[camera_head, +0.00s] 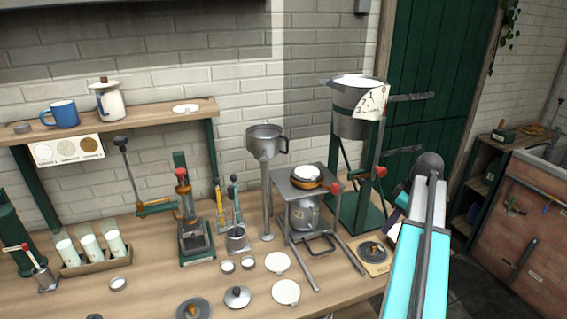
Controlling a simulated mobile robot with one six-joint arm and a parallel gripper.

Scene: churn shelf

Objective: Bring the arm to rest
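My arm (418,262), with cyan and grey links, rises from the bottom edge at the right to a dark rounded joint (428,166). A dark part of the arm's far end (400,198) shows just left of the upper link, partly hidden behind it. I cannot make out the gripper's fingers, so I cannot tell whether they are open or shut, or hold anything. The arm stands in front of the right end of the wooden workbench (150,290).
Close to the arm's left stand a green frame with a grey dial bucket (353,110) and a metal stand (302,183). Lids, jars and a lever press (195,235) fill the bench. A wall shelf (150,112) hangs at left. A brick-sided counter (520,215) stands at right.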

